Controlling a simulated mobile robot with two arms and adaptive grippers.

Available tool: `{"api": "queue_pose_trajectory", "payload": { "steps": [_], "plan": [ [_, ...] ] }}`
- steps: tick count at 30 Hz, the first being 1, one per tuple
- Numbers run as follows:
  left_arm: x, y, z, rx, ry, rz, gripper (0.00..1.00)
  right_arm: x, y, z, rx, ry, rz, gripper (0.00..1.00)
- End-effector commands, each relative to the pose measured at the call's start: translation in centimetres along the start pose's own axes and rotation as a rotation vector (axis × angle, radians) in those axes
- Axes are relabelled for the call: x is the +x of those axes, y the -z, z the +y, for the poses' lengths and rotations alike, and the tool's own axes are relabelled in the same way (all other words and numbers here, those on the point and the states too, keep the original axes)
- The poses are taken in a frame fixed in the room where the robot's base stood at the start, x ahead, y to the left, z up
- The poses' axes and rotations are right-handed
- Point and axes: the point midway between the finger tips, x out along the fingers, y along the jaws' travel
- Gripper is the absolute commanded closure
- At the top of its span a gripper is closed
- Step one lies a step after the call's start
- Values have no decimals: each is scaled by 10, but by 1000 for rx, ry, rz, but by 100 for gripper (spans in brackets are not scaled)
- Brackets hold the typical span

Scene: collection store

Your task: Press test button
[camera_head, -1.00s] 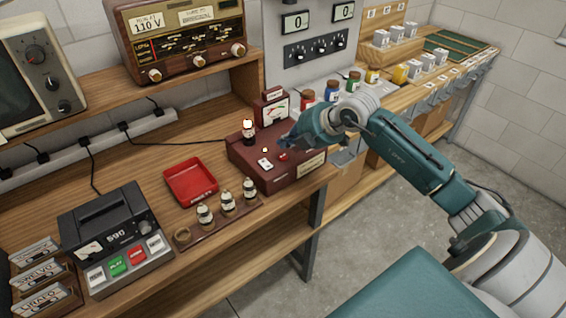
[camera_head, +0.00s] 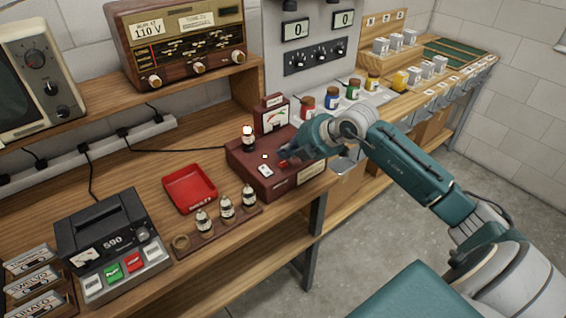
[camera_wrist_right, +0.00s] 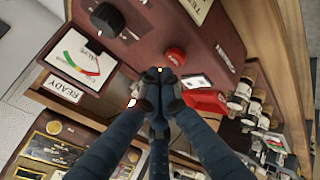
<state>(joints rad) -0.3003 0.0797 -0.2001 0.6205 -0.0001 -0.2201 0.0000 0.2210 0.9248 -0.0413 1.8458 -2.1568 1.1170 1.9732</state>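A dark red tester box (camera_head: 262,172) stands at the right end of the wooden bench. It has a meter (camera_head: 273,115) at its back and a small bottle-like piece (camera_head: 248,138) standing on top. A red button (camera_head: 283,163) is on its top panel; it also shows as a round red cap in the right wrist view (camera_wrist_right: 175,57). My right gripper (camera_head: 291,156) hangs just over the panel by the button. In the right wrist view its fingertips (camera_wrist_right: 160,82) are together, empty, and appear close beside the button; contact cannot be told. My left gripper is not in view.
A red tray (camera_head: 190,188), a rack (camera_head: 222,226) with several small bottles and a black device (camera_head: 112,240) with coloured buttons stand to the left. A radio (camera_head: 178,45) sits on the shelf above. Coloured jars (camera_head: 331,94) stand behind my right arm.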

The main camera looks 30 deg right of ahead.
Motion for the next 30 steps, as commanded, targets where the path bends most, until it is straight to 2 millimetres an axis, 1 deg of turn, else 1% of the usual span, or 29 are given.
{"api": "queue_pose_trajectory", "payload": {
  "steps": [16,24,30],
  "plan": [
    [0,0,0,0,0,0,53,0,0,0,0,0,0,100],
    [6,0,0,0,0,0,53,6,-2,-6,0,0,0,100],
    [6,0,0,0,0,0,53,6,-2,-6,0,0,-1,100]
  ]
}}
